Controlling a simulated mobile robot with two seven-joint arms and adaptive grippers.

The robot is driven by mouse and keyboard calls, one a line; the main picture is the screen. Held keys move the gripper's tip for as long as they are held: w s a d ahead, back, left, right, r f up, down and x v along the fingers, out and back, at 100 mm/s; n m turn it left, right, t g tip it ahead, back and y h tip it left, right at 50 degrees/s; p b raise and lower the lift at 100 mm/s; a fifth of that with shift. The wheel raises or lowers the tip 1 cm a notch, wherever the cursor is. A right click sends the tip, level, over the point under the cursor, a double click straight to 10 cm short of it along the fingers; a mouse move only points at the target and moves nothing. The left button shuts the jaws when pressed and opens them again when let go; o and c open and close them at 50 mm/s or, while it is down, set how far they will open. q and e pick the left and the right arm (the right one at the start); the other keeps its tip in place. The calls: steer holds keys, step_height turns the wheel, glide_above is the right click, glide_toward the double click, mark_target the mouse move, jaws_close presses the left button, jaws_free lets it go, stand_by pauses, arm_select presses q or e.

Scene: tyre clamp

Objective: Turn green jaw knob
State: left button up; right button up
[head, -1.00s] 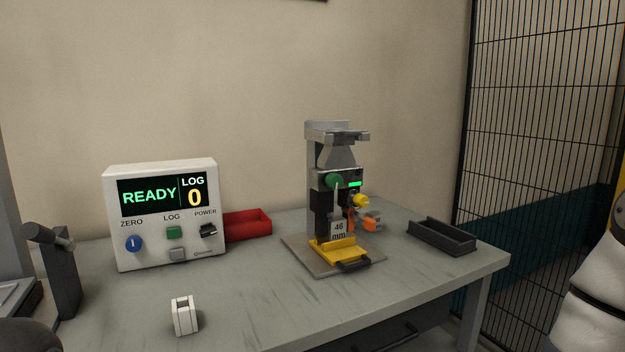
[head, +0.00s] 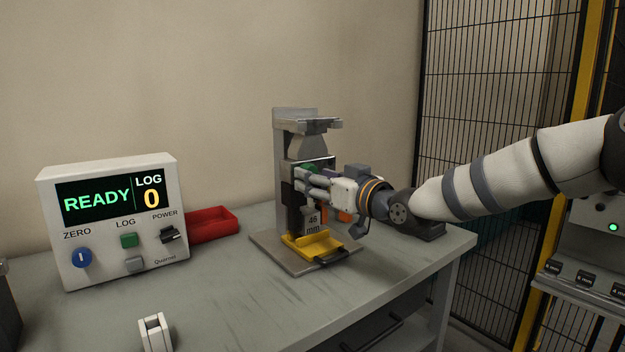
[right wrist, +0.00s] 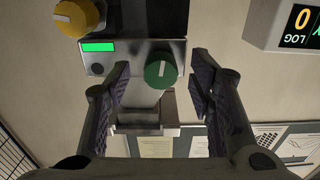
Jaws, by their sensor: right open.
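The green jaw knob (right wrist: 160,70) is on the metal face of the clamp stand (head: 296,118). In the right wrist view it shows between my two open fingers, with a pale pointer line on its face. In the head view only a bit of the green knob (head: 309,166) shows, because my right gripper (head: 303,181) covers most of it. The right gripper (right wrist: 160,62) is open with a finger on each side of the knob; gaps show on both sides. It holds nothing. My left gripper is out of view.
A yellow knob (right wrist: 76,17) and a lit green display (right wrist: 98,47) sit close to the green knob. The yellow tray (head: 313,243) is at the stand's foot. The READY/LOG 0 box (head: 110,215) and red bin (head: 212,224) stand left. The front bench is mostly clear.

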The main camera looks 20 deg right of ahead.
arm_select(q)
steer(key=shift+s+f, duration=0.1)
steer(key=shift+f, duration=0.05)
arm_select(e)
steer(key=shift+w+a+r, duration=0.2)
steer(key=shift+w+a, duration=0.05)
steer(key=shift+w, duration=0.25)
jaws_close()
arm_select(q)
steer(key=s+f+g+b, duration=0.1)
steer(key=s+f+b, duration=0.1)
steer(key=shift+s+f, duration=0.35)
arm_select(e)
steer(key=m, duration=1.7)
steer(key=shift+a+f, duration=0.15)
steer(key=shift+m, duration=0.3)
